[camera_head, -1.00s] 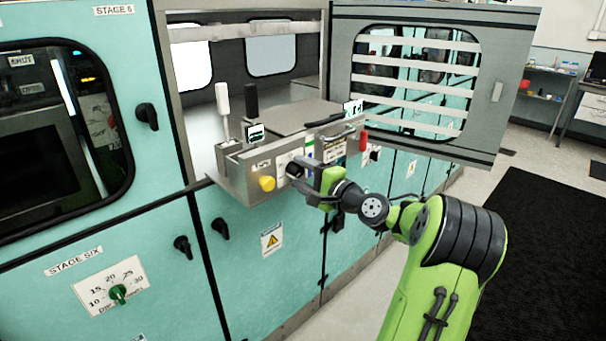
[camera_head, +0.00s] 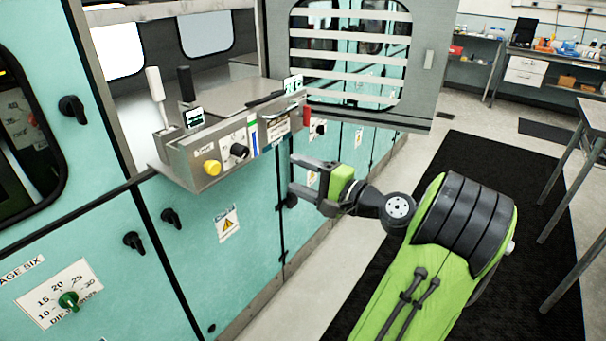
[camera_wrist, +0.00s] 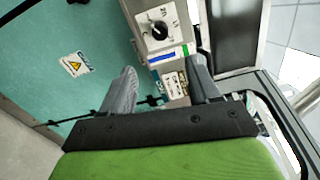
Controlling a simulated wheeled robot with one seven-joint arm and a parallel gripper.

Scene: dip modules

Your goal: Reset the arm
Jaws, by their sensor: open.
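My gripper (camera_head: 294,175) is open and empty in the head view. It hangs in free air in front of the teal machine, to the right of and slightly below the control panel. In the wrist view my gripper's two fingers (camera_wrist: 160,90) are spread apart with nothing held between them. The control panel (camera_head: 232,144) carries a yellow button (camera_head: 212,167) and a black knob (camera_head: 239,150). The knob also shows in the wrist view (camera_wrist: 158,30), beyond the fingers. My green arm reaches in from the lower right.
A panel door with a barred window (camera_head: 350,60) stands open at the back. White (camera_head: 156,84) and black (camera_head: 186,84) levers rise behind the control panel. A table (camera_head: 592,125) stands at the right.

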